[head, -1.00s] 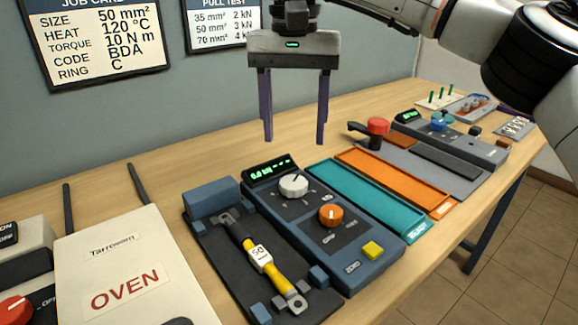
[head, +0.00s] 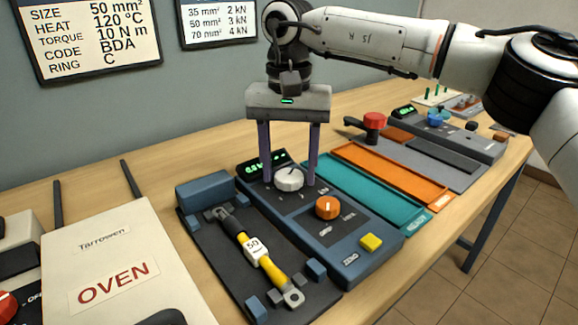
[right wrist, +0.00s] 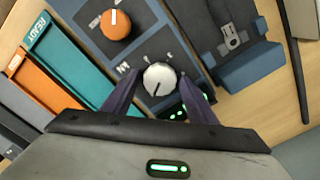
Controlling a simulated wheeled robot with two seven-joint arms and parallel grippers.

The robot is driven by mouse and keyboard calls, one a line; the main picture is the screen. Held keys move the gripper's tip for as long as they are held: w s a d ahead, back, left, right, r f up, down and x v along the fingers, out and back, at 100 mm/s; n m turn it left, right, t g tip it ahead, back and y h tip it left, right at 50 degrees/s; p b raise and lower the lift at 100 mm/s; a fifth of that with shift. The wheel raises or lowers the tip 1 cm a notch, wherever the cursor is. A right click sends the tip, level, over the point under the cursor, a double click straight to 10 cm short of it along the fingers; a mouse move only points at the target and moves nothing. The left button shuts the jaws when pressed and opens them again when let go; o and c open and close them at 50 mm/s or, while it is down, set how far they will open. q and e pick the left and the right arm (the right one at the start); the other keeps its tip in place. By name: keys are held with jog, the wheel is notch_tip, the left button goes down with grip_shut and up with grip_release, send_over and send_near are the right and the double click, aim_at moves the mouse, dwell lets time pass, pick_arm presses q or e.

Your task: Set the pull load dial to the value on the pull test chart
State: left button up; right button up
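The white load dial (head: 289,179) sits on the blue pull tester (head: 345,262), below its green display (head: 262,165). My right gripper (head: 289,184) is open, its two fingers on either side of the dial. In the right wrist view the white dial (right wrist: 160,78) lies between the open fingertips, with small gaps visible. The pull test chart (head: 217,22) on the wall reads 35 mm² 2 kN, 50 mm² 3 kN, 70 mm² 4 kN. A yellow cable with a tag "50" (head: 254,247) lies in the tester's cradle. The left gripper is not in view.
An orange knob (head: 327,208) and a yellow button (head: 371,242) are on the tester. A teal tray (head: 365,195) and an orange tray (head: 392,177) lie to its right. The oven (head: 115,262) stands left. The job card (head: 92,36) reads size 50 mm².

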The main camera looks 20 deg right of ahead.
jog(key=c, duration=0.8)
